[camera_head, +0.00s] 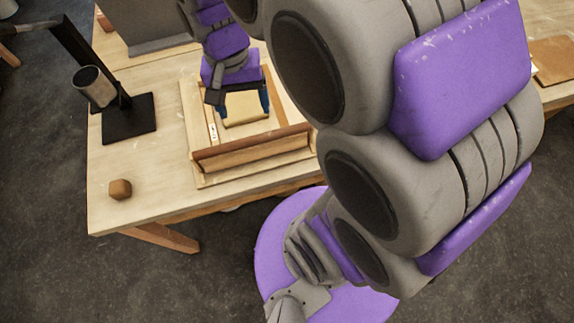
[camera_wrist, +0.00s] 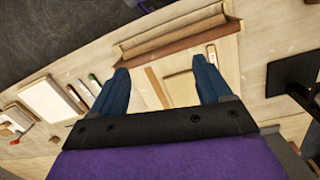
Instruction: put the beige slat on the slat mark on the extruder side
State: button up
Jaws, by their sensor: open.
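My gripper (camera_head: 246,100) has two blue fingers, spread apart and pointing down over a wooden board (camera_head: 205,178) on the table. It also shows in the wrist view (camera_wrist: 163,84), with nothing clasped between the fingers. A flat beige piece (camera_head: 246,110) lies on the board below and between the fingers. It shows in the wrist view as a pale rectangle (camera_wrist: 180,90), partly hidden by one finger. I cannot tell whether it is the beige slat or a mark. A narrow orange-brown strip (camera_wrist: 157,88) lies beside it. I cannot make out which side is the extruder side.
A raised brown bar (camera_head: 250,148) runs along the board's near edge. A black stand (camera_head: 128,118) with a grey cylinder (camera_head: 95,87) is at left, and a small brown block (camera_head: 120,189) near the table's front corner. A pale block (camera_wrist: 46,103) and several small items lie left in the wrist view.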

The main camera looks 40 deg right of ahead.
jog(key=s+f+n, duration=0.3)
jog(key=s+n, duration=0.3)
jog(key=s, duration=0.9)
jog(key=shift+s+a, duration=0.2)
jog(key=shift+s, duration=0.05)
jog(key=shift+c, duration=0.3)
